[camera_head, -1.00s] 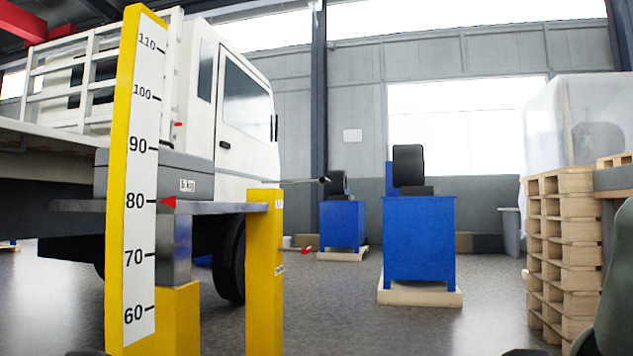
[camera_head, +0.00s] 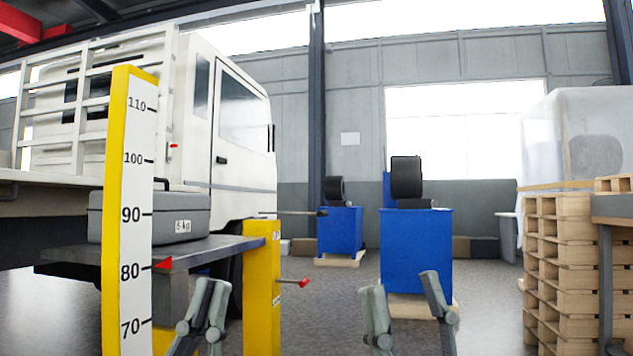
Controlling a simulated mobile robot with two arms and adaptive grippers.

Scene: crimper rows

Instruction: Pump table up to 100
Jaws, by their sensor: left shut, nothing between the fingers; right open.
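The lift table's grey top (camera_head: 230,250) carries a grey box marked 5 kg (camera_head: 175,215). A yellow post with a white scale (camera_head: 134,190) stands in front. Its red pointer (camera_head: 163,263) is at about 80. On the yellow column (camera_head: 262,290), a long lever with a black end (camera_head: 322,212) sticks out to the right near the top. A shorter lever with a red end (camera_head: 304,283) is lower. My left gripper (camera_head: 211,285) is shut and empty, in front of the table and left of both levers. My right gripper (camera_head: 401,282) is open and empty, right of the levers.
A white truck (camera_head: 230,140) stands behind the table. Two blue cabinets (camera_head: 415,250) on wooden bases stand at the middle and back. Stacked pallets (camera_head: 560,270) with a wrapped load are at the right. Floor between column and cabinets is clear.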

